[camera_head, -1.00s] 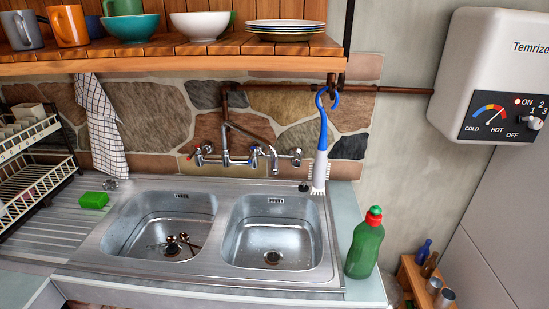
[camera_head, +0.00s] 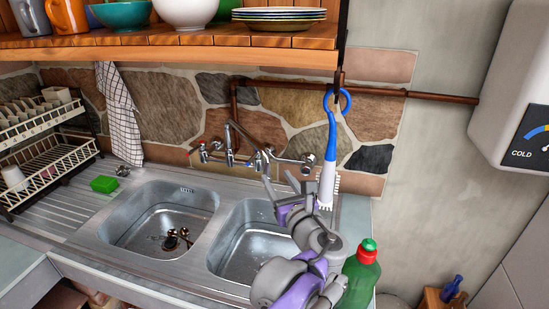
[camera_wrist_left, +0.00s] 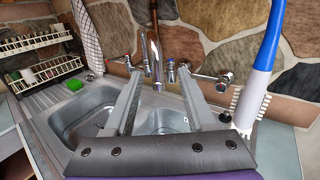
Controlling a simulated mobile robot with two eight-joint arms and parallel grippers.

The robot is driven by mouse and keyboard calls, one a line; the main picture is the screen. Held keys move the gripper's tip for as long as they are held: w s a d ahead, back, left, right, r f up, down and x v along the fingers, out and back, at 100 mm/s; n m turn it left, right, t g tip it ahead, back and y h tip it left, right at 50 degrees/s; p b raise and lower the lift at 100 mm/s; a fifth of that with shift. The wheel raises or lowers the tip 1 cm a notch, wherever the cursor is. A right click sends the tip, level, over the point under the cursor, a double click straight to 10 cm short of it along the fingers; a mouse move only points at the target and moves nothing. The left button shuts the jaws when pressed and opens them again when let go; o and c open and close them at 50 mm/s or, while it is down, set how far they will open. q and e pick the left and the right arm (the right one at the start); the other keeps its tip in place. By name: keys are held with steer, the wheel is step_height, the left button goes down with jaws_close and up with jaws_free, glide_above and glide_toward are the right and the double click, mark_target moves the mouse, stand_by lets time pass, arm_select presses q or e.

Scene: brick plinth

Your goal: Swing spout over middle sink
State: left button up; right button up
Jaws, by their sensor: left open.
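The metal spout (camera_head: 241,133) rises from the wall-mounted mixer tap (camera_head: 230,160) behind the double sink (camera_head: 207,222) and slants to the right. In the left wrist view the spout (camera_wrist_left: 153,62) shows between my fingers, beyond their tips. My left gripper (camera_head: 277,172) is open and empty, in front of the right part of the tap and over the back of the right basin. In the left wrist view its two fingers (camera_wrist_left: 158,76) are spread apart. In the head view my gripper hides part of the tap and the right basin. My right gripper is out of view.
A blue-handled brush (camera_head: 329,150) hangs right of the tap, close to my arm. A green bottle (camera_head: 359,278) stands at the front right. A green sponge (camera_head: 104,184) and dish rack (camera_head: 45,150) are left. A wooden shelf (camera_head: 200,56) crosses above.

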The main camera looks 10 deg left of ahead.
mark_target(263, 159)
arm_select(q)
steer(key=p+x, duration=0.1)
steer(key=x, duration=0.9)
steer(key=shift+w+a+r, duration=0.1)
steer(key=shift+a, duration=0.25)
jaws_close()
stand_by(0.9)
